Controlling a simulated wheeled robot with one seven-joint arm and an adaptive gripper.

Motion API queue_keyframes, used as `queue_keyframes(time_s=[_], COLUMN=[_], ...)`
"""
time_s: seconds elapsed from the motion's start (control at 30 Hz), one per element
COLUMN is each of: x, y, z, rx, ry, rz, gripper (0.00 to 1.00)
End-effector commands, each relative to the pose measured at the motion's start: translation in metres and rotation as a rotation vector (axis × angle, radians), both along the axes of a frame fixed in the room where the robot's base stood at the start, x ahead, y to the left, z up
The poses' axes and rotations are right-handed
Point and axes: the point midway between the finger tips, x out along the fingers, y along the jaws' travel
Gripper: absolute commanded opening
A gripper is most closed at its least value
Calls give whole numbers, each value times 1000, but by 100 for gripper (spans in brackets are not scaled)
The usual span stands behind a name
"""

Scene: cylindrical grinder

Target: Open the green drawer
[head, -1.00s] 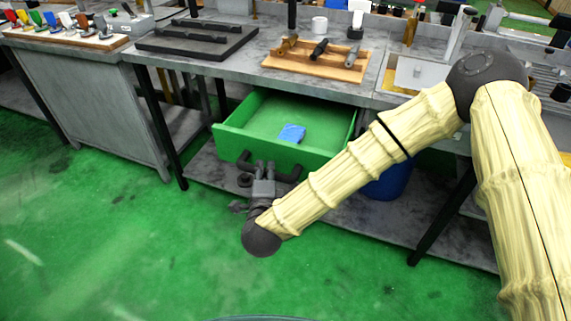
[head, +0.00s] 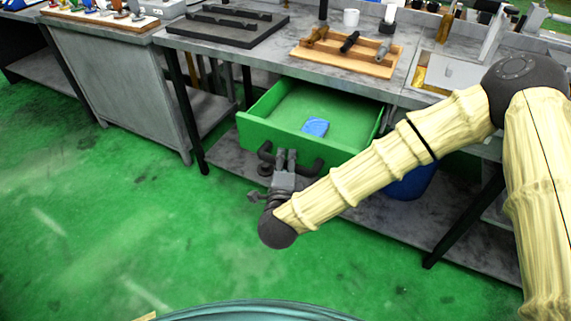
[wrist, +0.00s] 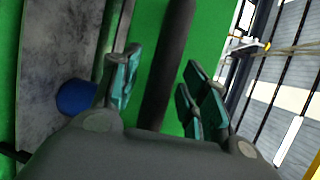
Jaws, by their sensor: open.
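The green drawer (head: 330,149) is pulled well out from under the grey workbench, and its inside shows. A blue folded cloth-like item (head: 315,127) lies in it. The dark bar handle (head: 312,166) is on the drawer's front. My gripper (head: 286,156) is at the handle's left part in the head view. In the wrist view, my gripper (wrist: 158,95) is open, with teal finger pads on both sides of the dark handle bar (wrist: 168,70). Gaps show between the pads and the bar. The green drawer front (wrist: 150,30) lies behind the bar.
The workbench top (head: 270,62) carries a wooden tray (head: 345,62) of tools and a black slab (head: 228,28). A blue bin (head: 412,182) stands on the lower shelf (head: 235,160). The green floor (head: 130,220) to the left is clear.

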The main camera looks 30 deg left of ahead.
Motion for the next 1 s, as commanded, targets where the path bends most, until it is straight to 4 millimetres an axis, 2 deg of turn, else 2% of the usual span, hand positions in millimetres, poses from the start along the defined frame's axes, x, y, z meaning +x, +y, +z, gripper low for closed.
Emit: queue_keyframes(time_s=[0.17, 0.7, 1.0], x=[-12, -93, -108], y=[-5, -40, -47], z=[2, 18, 21], rx=[0, 0, 0], ry=[2, 2, 1], rz=[2, 2, 1], gripper=[44, 44, 44])
